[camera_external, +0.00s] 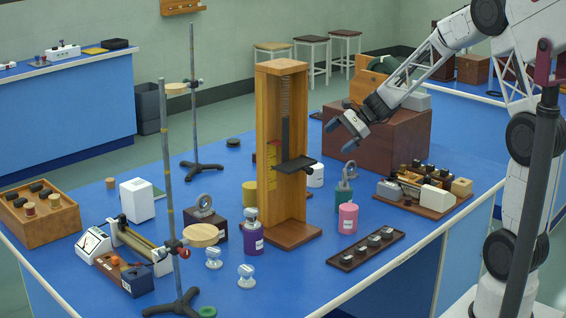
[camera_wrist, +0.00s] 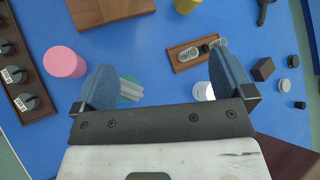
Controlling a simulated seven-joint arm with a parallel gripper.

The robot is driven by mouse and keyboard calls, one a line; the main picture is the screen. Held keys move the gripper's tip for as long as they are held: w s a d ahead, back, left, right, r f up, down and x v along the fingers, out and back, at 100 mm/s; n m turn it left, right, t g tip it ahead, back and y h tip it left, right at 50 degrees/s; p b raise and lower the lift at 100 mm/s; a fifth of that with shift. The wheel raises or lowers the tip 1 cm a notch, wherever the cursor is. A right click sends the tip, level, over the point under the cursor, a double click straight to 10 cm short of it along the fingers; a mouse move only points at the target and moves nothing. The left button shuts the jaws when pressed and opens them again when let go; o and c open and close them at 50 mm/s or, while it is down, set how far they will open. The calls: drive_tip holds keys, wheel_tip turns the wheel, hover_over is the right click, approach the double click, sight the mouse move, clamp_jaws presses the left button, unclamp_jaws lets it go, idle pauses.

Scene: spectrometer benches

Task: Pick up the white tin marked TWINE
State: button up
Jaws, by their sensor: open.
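A small white cylinder (camera_external: 315,175), likely the white tin, stands on the blue bench just right of the tall wooden stand, which partly hides it. I cannot read any marking on it. In the wrist view the white tin (camera_wrist: 203,91) shows beside my right finger, which covers part of it. My gripper (camera_external: 341,136) is open and empty, well above the bench, near the wooden box. In the wrist view its blue fingers (camera_wrist: 164,68) stand wide apart, with the tin nearer the right one.
A green weight (camera_external: 344,199) with a grey ring and a pink cylinder (camera_external: 348,218) stand close to the tin. The tall wooden stand (camera_external: 268,150) rises to its left. A large brown box (camera_external: 395,140) stands behind right. A dark knob strip (camera_external: 366,249) lies in front.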

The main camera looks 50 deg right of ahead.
sight(316, 174)
drive_tip(key=w+d+f+m+t+h, duration=0.1)
drive_tip(key=w+d+f+m+t, duration=0.4)
drive_tip(key=w+d+f+m, duration=0.5)
drive_tip(key=w+d+f, duration=0.3)
drive_tip(key=w, duration=0.2)
drive_tip(key=shift+d, duration=0.35)
drive_tip(key=shift+f, duration=0.25)
drive_tip(key=shift+f, duration=3.35)
drive_tip(key=shift+w, duration=0.1)
drive_tip(key=shift+x, duration=2.5)
